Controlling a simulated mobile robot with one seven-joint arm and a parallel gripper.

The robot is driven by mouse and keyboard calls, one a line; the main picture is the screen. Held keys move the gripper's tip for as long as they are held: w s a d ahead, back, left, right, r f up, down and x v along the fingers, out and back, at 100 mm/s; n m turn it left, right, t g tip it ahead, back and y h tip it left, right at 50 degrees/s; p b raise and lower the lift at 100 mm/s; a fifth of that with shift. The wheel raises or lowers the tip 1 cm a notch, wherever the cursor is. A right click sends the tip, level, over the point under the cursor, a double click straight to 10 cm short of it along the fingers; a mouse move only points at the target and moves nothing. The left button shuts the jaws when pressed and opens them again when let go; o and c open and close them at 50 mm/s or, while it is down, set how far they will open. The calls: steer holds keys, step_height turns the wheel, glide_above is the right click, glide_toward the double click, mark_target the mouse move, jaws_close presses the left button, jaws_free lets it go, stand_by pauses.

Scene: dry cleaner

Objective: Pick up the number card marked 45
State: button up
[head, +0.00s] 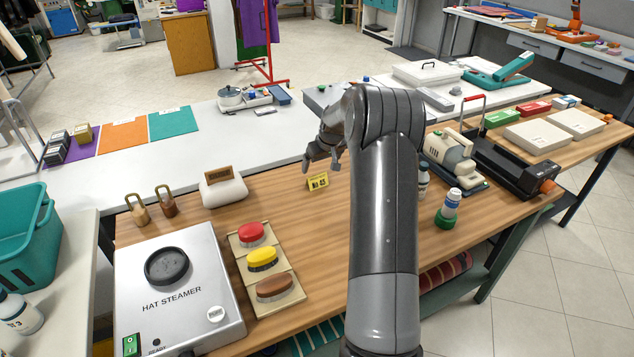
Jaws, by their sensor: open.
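The number card (318,181) is a small yellow card with dark marks that look like 45, standing on the wooden table near its back edge. My gripper (319,166) is just above and behind the card in the head view, with its fingers pointing down and to the left. It is open, and nothing shows between its fingers. Whether the fingertips touch the card cannot be told. My arm hides part of the table to the right of the card.
Three brushes (262,260) and a hat steamer (175,290) stand nearer. Right of my arm are a bottle (451,203) and a cream machine (448,155). Bare wood surrounds the card.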

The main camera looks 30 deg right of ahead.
mark_target(318, 175)
steer(key=x, duration=0.9)
steer(key=shift+s+d, duration=0.1)
steer(key=shift+s, duration=0.15)
steer(key=c, duration=1)
steer(key=shift+c, duration=0.2)
